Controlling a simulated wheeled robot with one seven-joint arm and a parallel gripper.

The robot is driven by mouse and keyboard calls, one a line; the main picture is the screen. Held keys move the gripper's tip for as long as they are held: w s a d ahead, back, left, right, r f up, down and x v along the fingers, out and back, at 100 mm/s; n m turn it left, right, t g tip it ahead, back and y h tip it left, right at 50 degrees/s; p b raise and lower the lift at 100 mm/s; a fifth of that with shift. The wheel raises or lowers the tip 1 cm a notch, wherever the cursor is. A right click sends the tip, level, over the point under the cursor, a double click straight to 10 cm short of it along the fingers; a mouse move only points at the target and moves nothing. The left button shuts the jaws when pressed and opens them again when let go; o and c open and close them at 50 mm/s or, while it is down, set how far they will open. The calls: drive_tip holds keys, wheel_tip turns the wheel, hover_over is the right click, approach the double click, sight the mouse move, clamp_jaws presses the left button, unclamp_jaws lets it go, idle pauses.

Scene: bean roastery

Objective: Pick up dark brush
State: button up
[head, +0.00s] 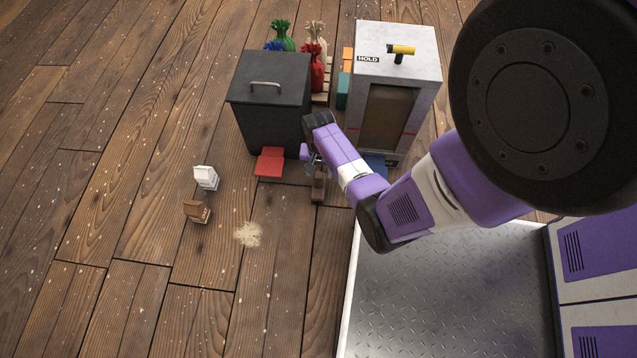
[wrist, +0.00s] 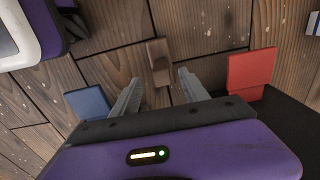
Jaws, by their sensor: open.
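The dark brush appears to be the small brown block-like thing (head: 318,187) on the wooden floor, just in front of the dark bin. It also shows in the wrist view (wrist: 159,62), lying just beyond the fingertips and lined up with the gap between them. Its bristles cannot be made out. My gripper (wrist: 160,84) is open, with nothing between its fingers. In the head view, my gripper (head: 314,161) hangs over the floor close to the brush, and my arm hides part of that area.
A dark lidded bin (head: 268,108) and a grey cabinet (head: 400,60) stand behind. A red flat piece (head: 269,163) and a blue one (head: 375,165) lie on either side. White (head: 206,177) and brown (head: 197,211) bags and spilled grains (head: 248,234) are left on open floor.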

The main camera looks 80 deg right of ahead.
sight(319, 179)
drive_tip(key=f+b, duration=0.1)
drive_tip(key=f, duration=0.1)
drive_tip(key=f+b, duration=0.2)
drive_tip(key=f, duration=0.1)
drive_tip(key=f+b, duration=0.2)
drive_tip(key=shift+w+d+f, duration=0.1)
drive_tip(key=shift+d+f, duration=0.1)
drive_tip(key=shift+d, duration=0.15)
drive_tip(key=shift+r, duration=0.1)
clamp_jaws()
